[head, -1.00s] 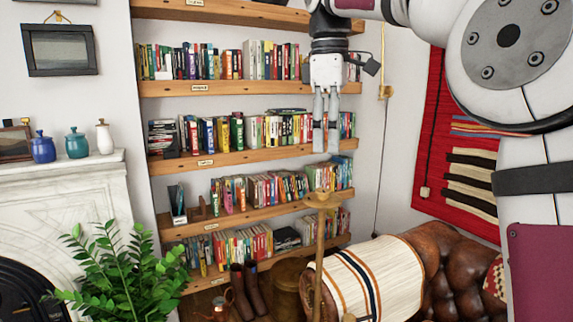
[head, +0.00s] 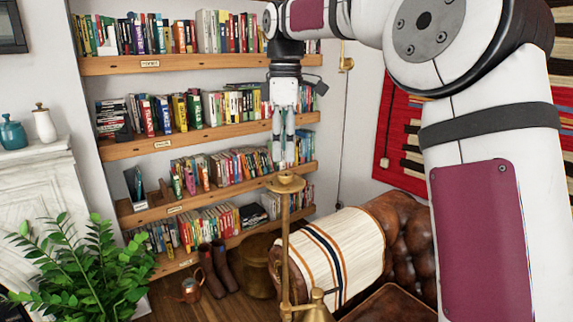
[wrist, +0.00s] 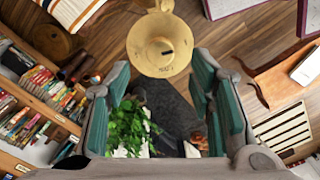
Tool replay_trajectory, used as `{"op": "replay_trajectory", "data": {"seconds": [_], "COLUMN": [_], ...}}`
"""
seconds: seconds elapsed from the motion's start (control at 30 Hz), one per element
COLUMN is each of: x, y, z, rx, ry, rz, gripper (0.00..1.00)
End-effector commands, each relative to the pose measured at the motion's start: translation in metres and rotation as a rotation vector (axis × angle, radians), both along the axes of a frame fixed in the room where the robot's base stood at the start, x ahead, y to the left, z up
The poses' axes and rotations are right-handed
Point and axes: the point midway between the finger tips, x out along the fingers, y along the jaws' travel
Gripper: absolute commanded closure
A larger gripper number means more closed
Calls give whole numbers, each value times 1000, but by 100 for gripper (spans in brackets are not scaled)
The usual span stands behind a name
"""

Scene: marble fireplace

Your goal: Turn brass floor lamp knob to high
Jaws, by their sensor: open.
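The brass floor lamp (head: 286,235) stands upright in the lower middle of the head view. Its round brass top (head: 285,184) has a small raised piece at its centre. The wrist view shows a brass disc (wrist: 148,60) with a small dark mark and lettering too small to read surely; the knob's setting is unclear. My gripper (head: 283,160) points down just above the lamp's top in the head view, with a small gap showing. In the wrist view its teal-padded fingers (wrist: 160,72) are apart and empty, with the disc beyond and between them.
A bookshelf (head: 200,64) stands behind the lamp. A brown leather sofa (head: 408,240) with a striped throw (head: 335,252) is to its right. A green plant (head: 75,265) stands at left. Boots (head: 215,268) and a copper can (head: 191,288) are on the floor.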

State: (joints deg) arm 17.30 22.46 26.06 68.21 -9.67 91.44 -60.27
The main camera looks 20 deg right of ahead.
Motion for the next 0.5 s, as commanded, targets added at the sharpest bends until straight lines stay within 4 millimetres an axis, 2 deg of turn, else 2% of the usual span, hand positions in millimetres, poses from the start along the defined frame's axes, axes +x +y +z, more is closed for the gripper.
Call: {"op": "replay_trajectory", "data": {"seconds": [0.2, 0.5], "x": [-2, 0], "y": [0, 0], "z": [-35, -54], "rx": [-1, -1], "ry": [4, 0], "rz": [-1, -1], "gripper": [51, 51]}}
